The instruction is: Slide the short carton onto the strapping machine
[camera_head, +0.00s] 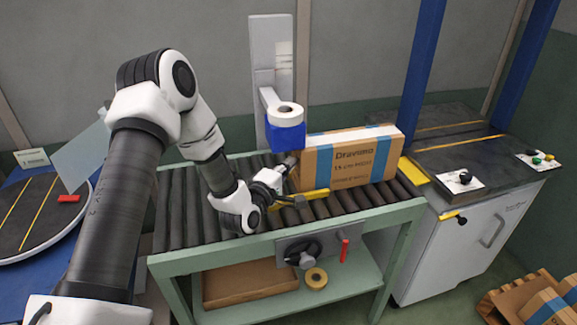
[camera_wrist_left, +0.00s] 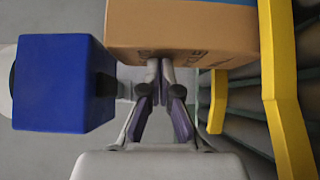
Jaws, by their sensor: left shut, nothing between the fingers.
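The carton (camera_head: 347,158) is brown with blue bands and printed lettering. It stands on the roller conveyor (camera_head: 180,207), near its right end. The strapping machine (camera_head: 470,215) is a light grey cabinet with a dark top and blue posts, just right of the conveyor. My left gripper (camera_head: 289,163) is at the carton's left end. In the left wrist view my left gripper (camera_wrist_left: 160,68) is shut and empty, its fingertips at the face of the carton (camera_wrist_left: 185,30). I cannot tell for sure whether they touch. My right gripper is out of view.
A yellow guide bar (camera_head: 312,195) lies in front of the carton, and it also shows in the left wrist view (camera_wrist_left: 283,90). A blue block (camera_head: 285,135) on a post stands behind my gripper. A yellow plate (camera_head: 414,171) lies at the conveyor-machine junction.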

